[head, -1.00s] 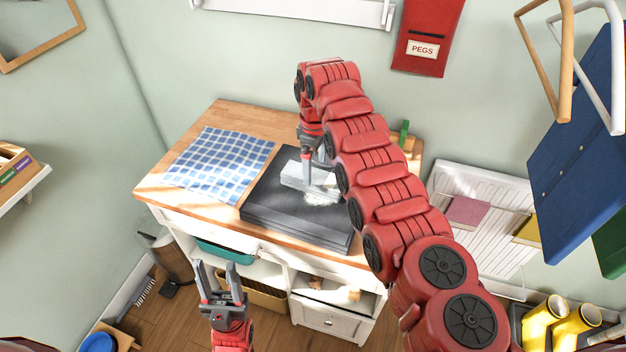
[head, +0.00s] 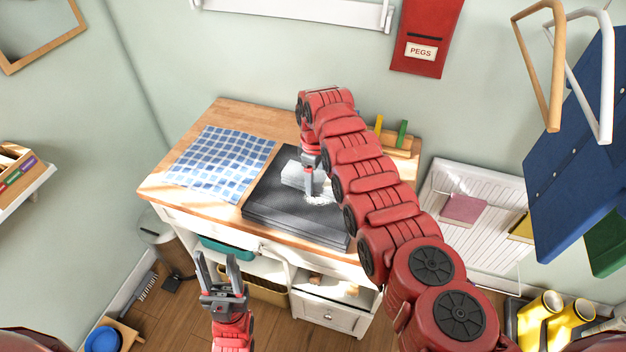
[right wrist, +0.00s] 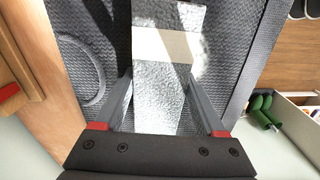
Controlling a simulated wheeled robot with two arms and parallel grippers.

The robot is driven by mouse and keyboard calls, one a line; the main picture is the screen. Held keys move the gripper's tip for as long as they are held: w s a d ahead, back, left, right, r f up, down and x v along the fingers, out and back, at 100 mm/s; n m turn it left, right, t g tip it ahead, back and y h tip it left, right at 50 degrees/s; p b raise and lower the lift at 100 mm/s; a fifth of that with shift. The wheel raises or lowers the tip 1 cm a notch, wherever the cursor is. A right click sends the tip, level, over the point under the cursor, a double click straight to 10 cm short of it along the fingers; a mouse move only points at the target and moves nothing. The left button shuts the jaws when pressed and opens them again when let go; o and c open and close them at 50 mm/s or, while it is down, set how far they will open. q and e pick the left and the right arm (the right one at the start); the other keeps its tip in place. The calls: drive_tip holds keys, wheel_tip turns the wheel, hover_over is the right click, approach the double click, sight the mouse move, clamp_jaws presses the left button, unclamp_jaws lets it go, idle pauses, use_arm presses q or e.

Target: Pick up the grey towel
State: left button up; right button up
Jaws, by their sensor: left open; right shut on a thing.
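The grey towel (head: 295,172) is a pale, folded strip lying on the dark grey slab (head: 268,212) on top of the cabinet. My right gripper (head: 312,192) reaches down onto it from above and is shut on it. In the right wrist view, the towel (right wrist: 160,75) runs between the two fingers of the gripper (right wrist: 163,98), with one finger along each side. The towel still appears to rest on the slab. In the head view the gripper hides part of it. My left gripper (head: 218,262) is open and empty, in front of the cabinet.
A blue checked cloth (head: 222,163) lies on the wooden top, left of the slab. A wooden block with coloured pieces (head: 397,142) stands at the back right, close to my right arm. A bin (head: 165,240) stands left of the cabinet.

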drive_tip(key=c, duration=0.5)
drive_tip(key=shift+r, duration=0.2)
